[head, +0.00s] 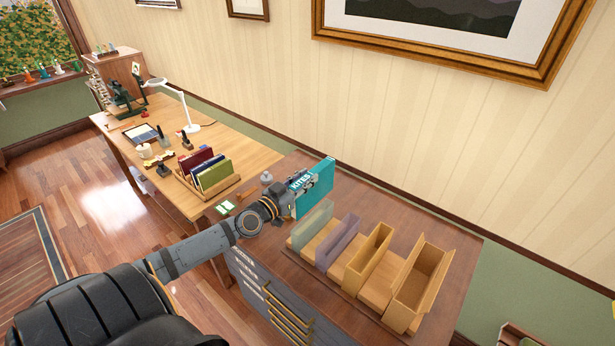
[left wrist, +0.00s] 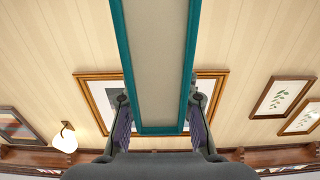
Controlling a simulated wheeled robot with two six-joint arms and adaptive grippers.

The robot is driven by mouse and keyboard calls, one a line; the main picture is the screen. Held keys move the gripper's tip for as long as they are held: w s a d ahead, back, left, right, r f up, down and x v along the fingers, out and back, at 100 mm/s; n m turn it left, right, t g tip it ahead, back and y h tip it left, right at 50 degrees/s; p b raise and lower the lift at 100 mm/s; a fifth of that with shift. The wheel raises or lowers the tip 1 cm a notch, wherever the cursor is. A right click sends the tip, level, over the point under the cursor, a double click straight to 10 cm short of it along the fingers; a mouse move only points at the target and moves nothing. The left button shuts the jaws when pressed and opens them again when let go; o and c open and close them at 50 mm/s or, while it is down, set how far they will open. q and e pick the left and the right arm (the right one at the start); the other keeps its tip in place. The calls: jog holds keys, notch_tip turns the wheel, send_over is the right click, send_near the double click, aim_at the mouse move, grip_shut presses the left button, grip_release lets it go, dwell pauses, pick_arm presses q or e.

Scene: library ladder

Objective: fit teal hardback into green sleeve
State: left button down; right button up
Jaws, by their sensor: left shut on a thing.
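The teal hardback (head: 318,187), with KITES on its spine, is held upright in my left gripper (head: 295,190), above the far left part of the cabinet top. In the left wrist view the teal hardback (left wrist: 155,75) shows its teal cover edges and pale page block between the two fingers (left wrist: 158,115). The pale green sleeve (head: 311,224) stands on the cabinet at the left end of the row of sleeves, just in front of and below the book. The book is apart from the sleeve. The green sleeve's opening cannot be made out clearly. My right gripper is not in view.
A purple sleeve (head: 338,242), an ochre sleeve (head: 369,257) and a wider tan box (head: 418,285) stand right of the green sleeve. On the desk behind, a wooden rack (head: 207,190) holds several books. A white lamp (head: 190,126) stands farther back.

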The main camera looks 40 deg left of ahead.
aim_at(307, 192)
pick_arm(q)
jog(key=shift+r, duration=0.15)
jog(key=f+b, duration=0.1)
jog(key=f, duration=0.1)
jog(key=w+f+b, duration=0.1)
jog(key=f+b, duration=0.1)
jog(key=shift+w+d+f, duration=0.1)
jog(key=shift+f, duration=0.1)
jog(key=shift+f+b, duration=0.35)
jog(key=shift+s+f, duration=0.2)
jog(key=shift+f, duration=0.05)
jog(key=shift+f+b, duration=0.3)
jog(key=shift+b, duration=0.25)
jog(key=shift+f, duration=0.1)
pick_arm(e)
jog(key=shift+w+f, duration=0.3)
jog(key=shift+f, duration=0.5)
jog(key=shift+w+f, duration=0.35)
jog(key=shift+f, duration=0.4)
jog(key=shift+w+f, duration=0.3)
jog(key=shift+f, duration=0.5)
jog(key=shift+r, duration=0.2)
